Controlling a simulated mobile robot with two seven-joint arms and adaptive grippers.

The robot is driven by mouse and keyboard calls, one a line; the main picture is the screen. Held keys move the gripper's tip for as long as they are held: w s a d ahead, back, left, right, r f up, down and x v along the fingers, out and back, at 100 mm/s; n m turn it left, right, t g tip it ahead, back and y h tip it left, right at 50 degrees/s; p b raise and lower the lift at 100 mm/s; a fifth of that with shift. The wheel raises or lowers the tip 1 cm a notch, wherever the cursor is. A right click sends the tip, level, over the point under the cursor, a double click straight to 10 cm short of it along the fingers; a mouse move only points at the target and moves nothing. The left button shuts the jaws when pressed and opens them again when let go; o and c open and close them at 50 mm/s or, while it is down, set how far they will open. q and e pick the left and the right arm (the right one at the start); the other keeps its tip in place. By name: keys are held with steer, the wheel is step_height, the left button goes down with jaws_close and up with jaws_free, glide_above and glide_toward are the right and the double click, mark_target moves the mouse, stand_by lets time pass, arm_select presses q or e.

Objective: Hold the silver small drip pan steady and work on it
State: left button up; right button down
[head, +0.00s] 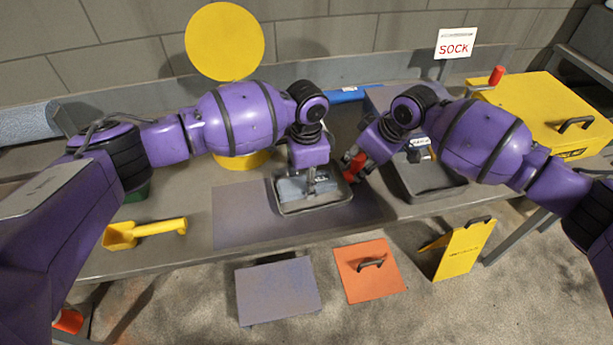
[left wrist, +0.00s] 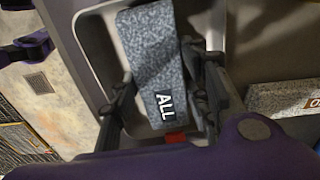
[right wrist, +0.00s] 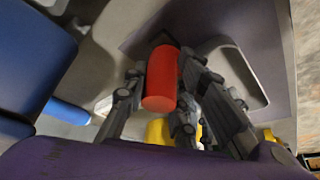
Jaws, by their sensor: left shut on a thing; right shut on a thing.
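The silver small drip pan (head: 318,208) sits on a mat on the bench. A grey speckled block (head: 292,188) marked "ALL" lies in it, and both pan (left wrist: 92,40) and block (left wrist: 150,50) show in the left wrist view. My left gripper (head: 313,180) reaches down into the pan, its fingers either side of the block and shut on it; the contact is partly hidden. My right gripper (head: 354,168) is shut on a red cylinder (right wrist: 161,80) beside the pan's right rim. The cylinder's far end is hidden in the right wrist view.
A second, darker tray (head: 425,190) stands close on the right. The purple-grey mat (head: 235,215) has free room left of the pan. A yellow scoop (head: 145,232) lies at the left. A yellow case (head: 545,110) stands at the right, a blue bar (head: 345,95) behind.

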arm_select(q)
steer(key=shift+f, duration=0.6)
stand_by(0.6)
steer(key=shift+w, duration=0.15)
steer(key=shift+w+a, duration=0.25)
steer(key=shift+w, duration=0.25)
steer(key=shift+s+d+f, duration=0.1)
steer(key=shift+s+d, duration=0.15)
steer(key=shift+s, duration=0.45)
steer(key=shift+s, duration=0.1)
steer(key=shift+s+d, duration=0.25)
steer(key=shift+s, duration=0.3)
steer(key=shift+w+a, duration=0.25)
steer(key=shift+w, duration=0.5)
steer(key=shift+w, duration=0.1)
